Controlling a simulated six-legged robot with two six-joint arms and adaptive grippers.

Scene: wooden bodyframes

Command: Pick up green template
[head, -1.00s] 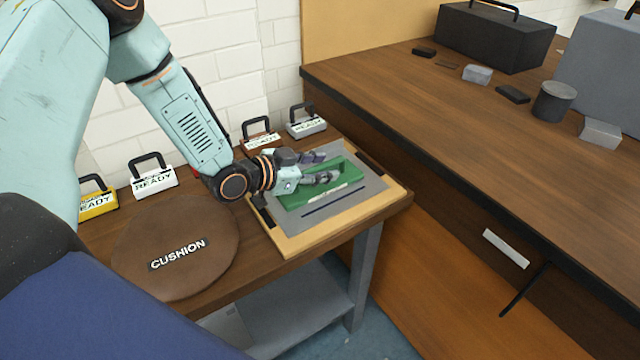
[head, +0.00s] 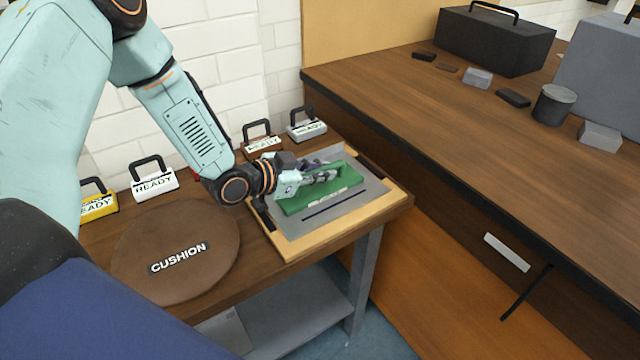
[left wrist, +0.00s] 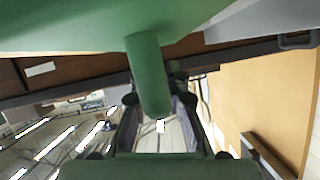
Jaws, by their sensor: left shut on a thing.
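The green template (head: 321,193) is a flat green piece with a pale label strip on its front edge. In the head view it is over the grey sheet of the wooden-framed board (head: 296,245) on the small table. My left gripper (head: 328,175) is shut on the template's upright green handle. Whether the template touches the sheet is hard to tell. My right gripper is not in view.
A round brown cushion (head: 178,248) lies left of the board. Several READY-labelled blocks with handles, one white (head: 154,184), stand along the wall. A long wooden bench (head: 470,150) with boxes and a dark cylinder (head: 553,104) is at right.

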